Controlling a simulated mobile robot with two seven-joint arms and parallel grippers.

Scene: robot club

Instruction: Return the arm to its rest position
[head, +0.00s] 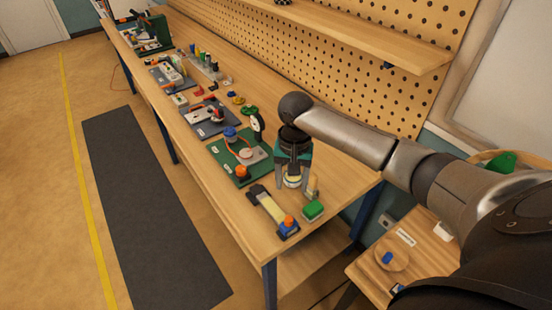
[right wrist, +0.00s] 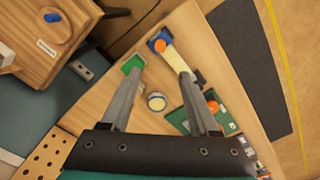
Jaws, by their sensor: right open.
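My right arm reaches in from the right of the head view. Its gripper (head: 293,180) points down over the near end of the long workbench (head: 345,180). In the right wrist view the two fingers (right wrist: 162,70) are spread apart with nothing gripped. A small round yellow-and-white item (right wrist: 156,101) shows between the fingers, on the bench side; how far below them it is I cannot tell. My left gripper is not in view.
Near the gripper are a green block (head: 313,210), a strip with an orange knob (head: 268,211) and a green board (head: 235,160). Several tools line the bench. A pegboard (head: 350,90) and shelf (head: 340,35) stand behind. A small wooden table (head: 370,280) is at lower right.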

